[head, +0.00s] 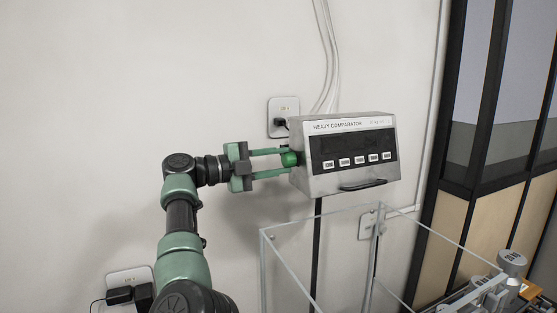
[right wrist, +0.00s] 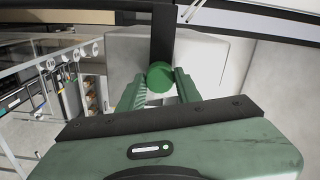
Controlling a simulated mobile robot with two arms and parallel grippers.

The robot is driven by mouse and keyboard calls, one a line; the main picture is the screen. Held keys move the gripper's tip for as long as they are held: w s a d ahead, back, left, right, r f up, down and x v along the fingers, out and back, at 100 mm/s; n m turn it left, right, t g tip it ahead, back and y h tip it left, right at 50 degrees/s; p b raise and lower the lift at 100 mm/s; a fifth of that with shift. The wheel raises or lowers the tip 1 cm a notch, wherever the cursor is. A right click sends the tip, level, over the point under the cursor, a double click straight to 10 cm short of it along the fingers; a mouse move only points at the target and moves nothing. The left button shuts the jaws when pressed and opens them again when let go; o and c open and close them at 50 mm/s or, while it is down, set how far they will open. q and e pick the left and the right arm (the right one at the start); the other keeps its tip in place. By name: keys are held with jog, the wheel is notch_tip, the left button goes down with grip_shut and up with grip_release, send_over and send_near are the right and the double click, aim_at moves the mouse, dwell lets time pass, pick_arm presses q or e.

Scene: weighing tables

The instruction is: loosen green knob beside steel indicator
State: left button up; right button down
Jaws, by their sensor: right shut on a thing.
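The steel indicator (head: 345,180) is a grey box marked "HEAVY COMPARATOR", with a dark front panel, a row of buttons and a black handle, on a dark post. The green knob (head: 289,159) sits on its left side. My right gripper (head: 285,162) reaches it from the left and is shut on the knob, one finger above and one below in the head view. In the right wrist view the round knob (right wrist: 160,76) shows between the two green fingers, in front of the indicator's grey side (right wrist: 205,65). My left gripper is not in view.
A clear-walled enclosure (head: 264,262) stands in front of and below the indicator. Wall sockets (head: 284,105) with plugs and white cables are behind. A dark-framed partition (head: 455,150) is at the right. Metal weighing parts (head: 511,262) lie at the lower right.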

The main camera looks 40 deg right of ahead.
jog(key=shift+r, duration=0.1)
dwell(0.3)
jog(key=c, duration=1)
grip_release()
jog(key=shift+w, duration=0.1)
jog(key=shift+a+f, duration=0.2)
jog(key=shift+a, duration=0.05)
jog(key=b+v, duration=0.3)
jog(key=v, duration=0.4)
jog(key=shift+a, duration=0.15)
jog(key=shift+w+r, duration=0.1)
